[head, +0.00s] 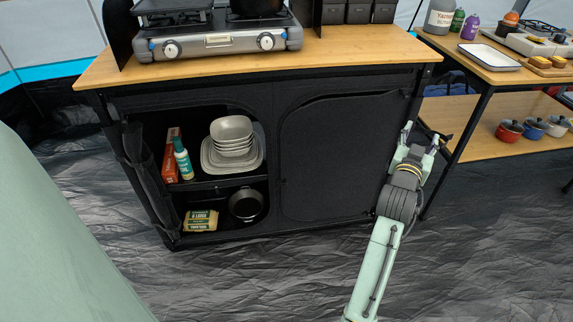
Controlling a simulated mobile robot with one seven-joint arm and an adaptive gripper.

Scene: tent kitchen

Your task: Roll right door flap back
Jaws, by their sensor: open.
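The right door flap (335,155) is a black fabric panel with rounded corners on the front of the camp kitchen cabinet (190,96). It lies flat over the right compartment and hides what is inside. A gap or dark seam shows along its top edge. My gripper (423,131) is open, with its fingers pointing up, at the cabinet's right front edge beside the flap. I see nothing between the fingers. Whether it touches the flap or the frame, I cannot tell.
The left compartment is open, with stacked bowls (232,130), a bottle (182,158) and a pan (246,204). The stove (218,40) stands on top. A side table (500,76) with a lower shelf holding small pots (509,132) stands close right. The groundsheet in front is clear.

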